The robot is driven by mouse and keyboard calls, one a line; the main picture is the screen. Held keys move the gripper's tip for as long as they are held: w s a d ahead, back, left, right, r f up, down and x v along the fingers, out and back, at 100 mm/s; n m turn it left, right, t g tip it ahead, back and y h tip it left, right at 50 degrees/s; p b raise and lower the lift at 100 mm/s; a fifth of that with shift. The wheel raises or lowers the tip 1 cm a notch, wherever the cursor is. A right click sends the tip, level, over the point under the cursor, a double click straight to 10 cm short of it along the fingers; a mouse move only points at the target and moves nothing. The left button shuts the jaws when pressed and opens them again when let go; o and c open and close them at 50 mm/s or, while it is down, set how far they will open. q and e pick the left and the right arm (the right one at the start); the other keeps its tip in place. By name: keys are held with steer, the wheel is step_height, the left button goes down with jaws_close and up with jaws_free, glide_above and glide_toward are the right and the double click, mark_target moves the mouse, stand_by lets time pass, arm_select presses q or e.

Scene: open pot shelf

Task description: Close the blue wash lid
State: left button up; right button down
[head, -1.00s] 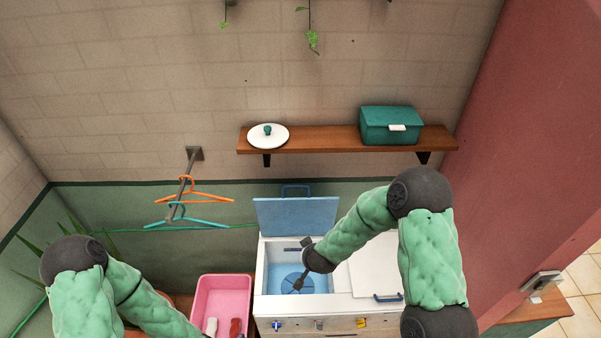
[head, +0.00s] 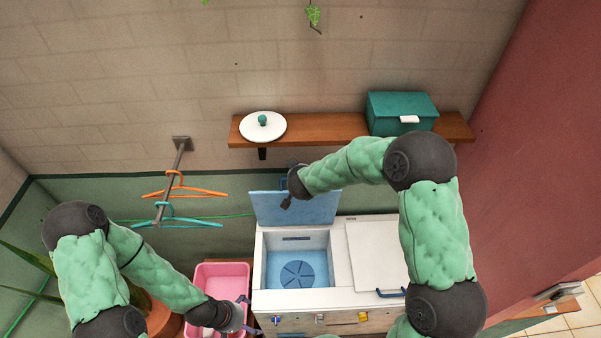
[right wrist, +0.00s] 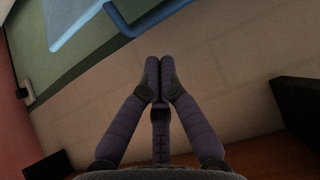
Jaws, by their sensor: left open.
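The blue wash lid (head: 300,209) stands open and nearly upright at the back of the white washing machine, above its blue tub (head: 296,272). A blue edge, likely the lid (right wrist: 92,22), shows at the top of the right wrist view. My right gripper (head: 286,203) is in front of or above the lid's upper left part in the head view; I cannot tell if they touch. In the right wrist view its fingers (right wrist: 160,72) are together with nothing seen between them. My left gripper (head: 246,314) is open and empty, between the pink basin and the machine's front left corner.
The pink basin (head: 222,270) stands left of the machine. A white second lid (head: 373,256) lies shut on the machine's right half. Above is a wooden shelf (head: 340,127) with a white pot lid (head: 262,128) and a teal box (head: 402,113). Hangers (head: 184,193) hang at left.

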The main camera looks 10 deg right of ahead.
steer(key=x, duration=0.5)
steer(key=shift+w+d+f, duration=0.15)
steer(key=shift+w+f, duration=0.3)
steer(key=shift+w, duration=0.05)
steer(key=shift+w+f, duration=0.35)
steer(key=shift+w, duration=0.05)
